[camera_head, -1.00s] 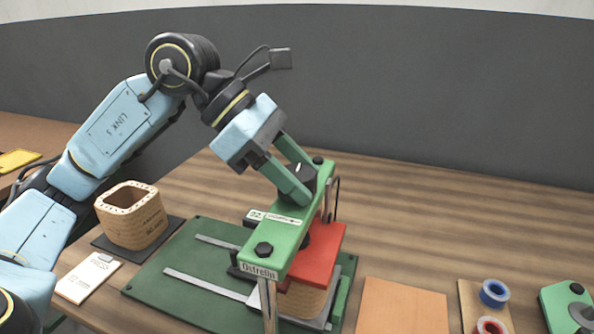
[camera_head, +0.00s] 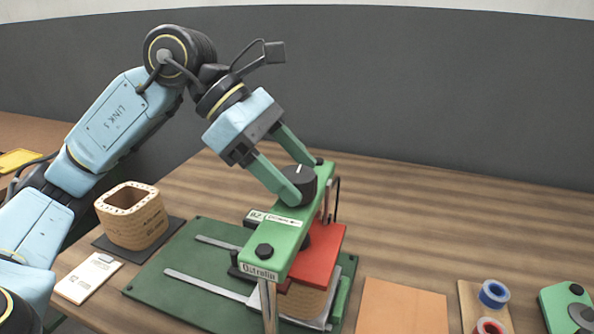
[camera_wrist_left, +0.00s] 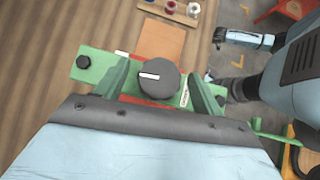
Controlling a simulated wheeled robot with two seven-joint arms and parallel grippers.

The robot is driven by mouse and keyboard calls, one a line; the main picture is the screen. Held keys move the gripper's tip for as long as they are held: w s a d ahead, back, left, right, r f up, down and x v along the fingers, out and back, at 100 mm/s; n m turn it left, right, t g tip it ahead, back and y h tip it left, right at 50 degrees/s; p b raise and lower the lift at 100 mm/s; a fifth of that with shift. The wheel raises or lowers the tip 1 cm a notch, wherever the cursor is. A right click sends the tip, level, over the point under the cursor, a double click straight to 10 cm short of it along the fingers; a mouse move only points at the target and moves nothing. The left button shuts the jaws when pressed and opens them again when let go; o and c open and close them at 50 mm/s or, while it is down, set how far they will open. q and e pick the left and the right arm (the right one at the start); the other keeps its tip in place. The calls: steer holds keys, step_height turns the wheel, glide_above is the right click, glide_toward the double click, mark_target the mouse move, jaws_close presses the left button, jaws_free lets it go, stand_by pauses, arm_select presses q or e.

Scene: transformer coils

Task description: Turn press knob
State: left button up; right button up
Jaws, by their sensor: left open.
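The press (camera_head: 285,222) is a green beam marked "Ostrolin" over a red block (camera_head: 322,252). The dark round press knob (camera_head: 300,184) sits on top of the beam and bears a white mark. In the left wrist view the knob (camera_wrist_left: 158,82) shows whole, its mark lying nearly crosswise. My left gripper (camera_head: 307,180) is open, its green fingers on either side of the knob. In the left wrist view gaps show between the knob and both fingers of the left gripper (camera_wrist_left: 160,80).
A brown square coil (camera_head: 132,222) stands on a dark pad left of the green base plate (camera_head: 150,290). A white card (camera_head: 88,278) lies in front of it. A tan board (camera_head: 400,307) and a blue ring (camera_head: 494,293) lie right of the press. The table behind is clear.

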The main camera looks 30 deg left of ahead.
arm_select(q)
steer(key=p+v, duration=0.1)
steer(key=v, duration=1.1)
arm_select(e)
steer(key=s+f, duration=0.1)
steer(key=f, duration=0.1)
steer(key=s+d+f, duration=0.1)
steer(key=s+f, duration=0.1)
arm_select(q)
steer(key=shift+r, duration=0.15)
steer(key=shift+p, duration=0.35)
